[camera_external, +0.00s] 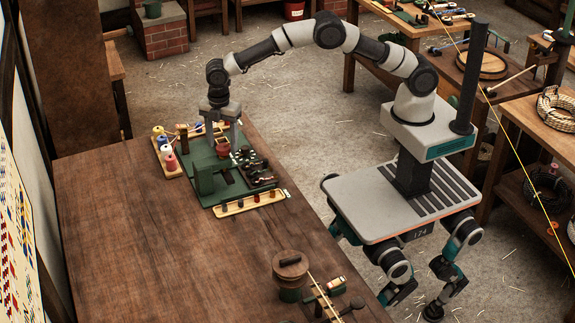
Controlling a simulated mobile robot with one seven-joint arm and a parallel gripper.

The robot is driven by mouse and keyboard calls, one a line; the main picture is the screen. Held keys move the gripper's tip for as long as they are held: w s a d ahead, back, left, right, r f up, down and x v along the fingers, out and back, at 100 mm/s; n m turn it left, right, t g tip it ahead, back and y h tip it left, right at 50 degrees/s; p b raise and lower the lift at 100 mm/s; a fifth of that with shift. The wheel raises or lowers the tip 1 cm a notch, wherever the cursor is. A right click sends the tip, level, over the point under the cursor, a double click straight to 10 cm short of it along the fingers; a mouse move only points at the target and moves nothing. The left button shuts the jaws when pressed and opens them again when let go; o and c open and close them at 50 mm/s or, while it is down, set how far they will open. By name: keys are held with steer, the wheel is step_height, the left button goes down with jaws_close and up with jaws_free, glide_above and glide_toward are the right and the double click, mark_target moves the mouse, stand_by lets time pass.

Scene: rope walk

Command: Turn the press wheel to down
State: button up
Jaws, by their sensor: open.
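My gripper (222,132) points down over the green board (229,182) at the far end of the wooden table. Its two fingers are apart, above or around a small reddish-brown pot-like part (222,147); I cannot tell if they touch it. A green block-like fixture (205,179) stands on the near left of this board. I cannot clearly pick out the press wheel or read its position; it may be small or partly hidden by the fingers.
Spools (169,160) stand on a wooden tray left of the board. Small dark parts (254,168) lie at its right. A strip tray (250,203) lies in front. A round wooden-lidded drum (290,268) stands near the table's near end. The table's left middle is clear.

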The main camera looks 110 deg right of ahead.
steer(key=shift+f, duration=0.45)
steer(key=shift+c, duration=0.3)
steer(key=c, duration=1)
